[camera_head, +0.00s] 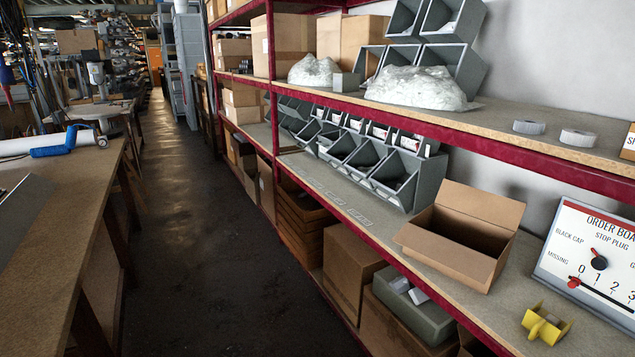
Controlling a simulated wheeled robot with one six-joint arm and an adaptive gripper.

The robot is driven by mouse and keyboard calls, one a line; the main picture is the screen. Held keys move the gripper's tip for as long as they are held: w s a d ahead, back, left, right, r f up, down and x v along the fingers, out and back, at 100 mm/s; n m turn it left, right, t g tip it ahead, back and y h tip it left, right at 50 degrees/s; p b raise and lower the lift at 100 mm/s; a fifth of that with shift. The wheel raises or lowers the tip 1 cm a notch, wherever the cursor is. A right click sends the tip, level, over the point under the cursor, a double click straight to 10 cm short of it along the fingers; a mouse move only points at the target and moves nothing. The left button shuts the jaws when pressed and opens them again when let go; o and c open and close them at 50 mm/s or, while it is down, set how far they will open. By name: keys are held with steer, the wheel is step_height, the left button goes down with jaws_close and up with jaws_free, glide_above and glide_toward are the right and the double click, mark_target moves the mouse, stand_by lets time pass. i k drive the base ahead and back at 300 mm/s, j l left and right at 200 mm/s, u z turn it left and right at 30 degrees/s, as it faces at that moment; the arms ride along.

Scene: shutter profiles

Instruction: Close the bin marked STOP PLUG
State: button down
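Several grey tilt bins stand in a row on the middle shelf, with the nearest grey bin (402,178) at the row's right end. The bins look open at the front, and small white labels show above some of them. The labels are too small to read, so I cannot tell which bin is marked STOP PLUG. My gripper is not in view.
An open cardboard box (464,232) stands right of the bins. A yellow object (545,325) lies before the board. White plates (350,208) lie along the shelf front. The upper shelf (500,118) overhangs the bins. The aisle floor (205,230) is clear, with a workbench (60,225) at left.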

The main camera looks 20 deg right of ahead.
mark_target(402, 168)
steer(key=i+j, duration=0.15)
steer(key=i, duration=0.35)
steer(key=i+j, duration=0.1)
steer(key=i, duration=0.4)
steer(key=i+j, duration=0.15)
steer(key=i, duration=0.4)
steer(key=i+j+z, duration=0.15)
steer(key=i+z, duration=0.3)
steer(key=i+j+z, duration=0.3)
steer(key=z, duration=0.15)
steer(key=i+j+z, duration=0.55)
